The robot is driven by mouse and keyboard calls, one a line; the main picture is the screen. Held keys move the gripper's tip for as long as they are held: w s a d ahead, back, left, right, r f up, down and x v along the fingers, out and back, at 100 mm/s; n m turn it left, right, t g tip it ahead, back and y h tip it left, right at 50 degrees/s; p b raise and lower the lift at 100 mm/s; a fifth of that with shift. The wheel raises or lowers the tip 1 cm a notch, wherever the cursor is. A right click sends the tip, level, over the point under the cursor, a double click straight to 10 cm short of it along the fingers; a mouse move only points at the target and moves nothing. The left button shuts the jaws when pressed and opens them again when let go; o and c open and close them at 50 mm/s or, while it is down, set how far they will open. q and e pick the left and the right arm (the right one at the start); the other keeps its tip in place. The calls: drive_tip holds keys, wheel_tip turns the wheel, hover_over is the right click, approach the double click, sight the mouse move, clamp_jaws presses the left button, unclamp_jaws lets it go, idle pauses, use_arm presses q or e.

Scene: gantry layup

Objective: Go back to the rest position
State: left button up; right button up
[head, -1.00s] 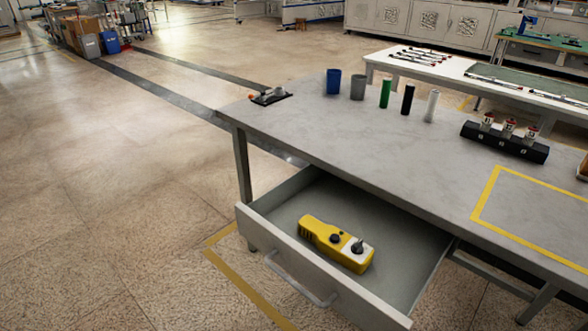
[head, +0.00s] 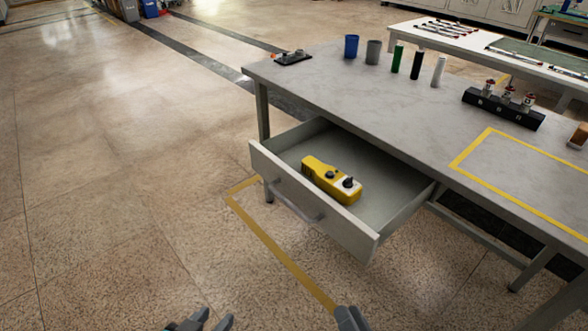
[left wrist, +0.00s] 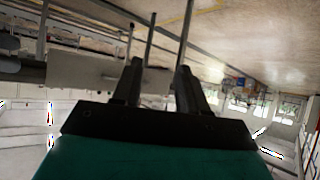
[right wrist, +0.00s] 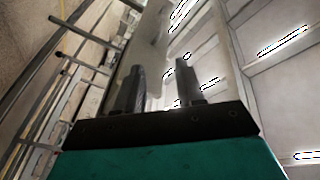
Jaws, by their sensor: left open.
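My left gripper (head: 207,322) shows at the bottom edge of the head view, over bare floor, its fingers apart and empty. In the left wrist view its two dark fingers (left wrist: 158,85) stand apart with nothing between them. My right gripper (head: 350,318) is at the bottom edge, right of the left one and in front of the open drawer. In the right wrist view its fingers (right wrist: 158,80) are also apart and empty. Both grippers are clear of the table and drawer. The rest of both arms is out of the head view.
The drawer (head: 312,212) is pulled out from the grey table (head: 400,110), with a yellow device (head: 331,180) inside. Cups, cylinders and a black block (head: 503,107) with several red-topped items stand on top. A yellow outline marks the right side. Floor at left is free.

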use_arm(q)
drive_tip(key=shift+y, duration=0.5)
drive_tip(key=a+r+p, duration=0.3)
drive_tip(key=p, duration=0.2)
drive_tip(key=shift+s+a+r+p, duration=0.1)
drive_tip(key=shift+a+p, duration=0.05)
drive_tip(key=shift+p, duration=0.2)
use_arm(e)
drive_tip(key=d+r+n+g+h, duration=0.3)
drive_tip(key=d+n+g, duration=0.3)
drive_tip(key=n, duration=0.2)
drive_tip(key=shift+s+d+r+g+h, duration=0.35)
drive_tip(key=shift+d+g+h, duration=0.05)
drive_tip(key=shift+h, duration=0.5)
use_arm(q)
drive_tip(key=shift+r, duration=0.1)
